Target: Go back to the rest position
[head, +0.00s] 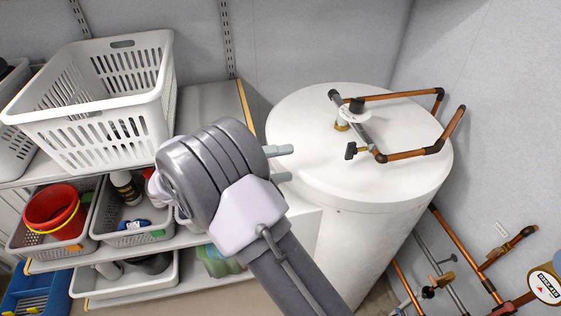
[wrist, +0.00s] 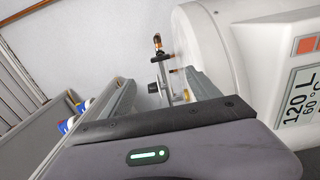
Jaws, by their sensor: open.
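My gripper (head: 284,164) is open and empty in the head view. Its two grey fingertips stick out to the right of the bulky grey wrist, in front of the left side of the white water tank (head: 340,225). I cannot tell whether they touch the tank. In the wrist view my gripper (wrist: 158,85) shows its two fingers spread apart, with nothing between them. The tank (wrist: 225,45) fills the right side there, with a display reading 120 L and 60 °C.
Copper pipes (head: 405,94) and a black-handled valve (head: 357,150) sit on top of the tank. A shelf unit at left holds a white laundry basket (head: 100,100), grey bins and a red bucket (head: 54,208). More pipes run along the right wall, near a round gauge (head: 545,284).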

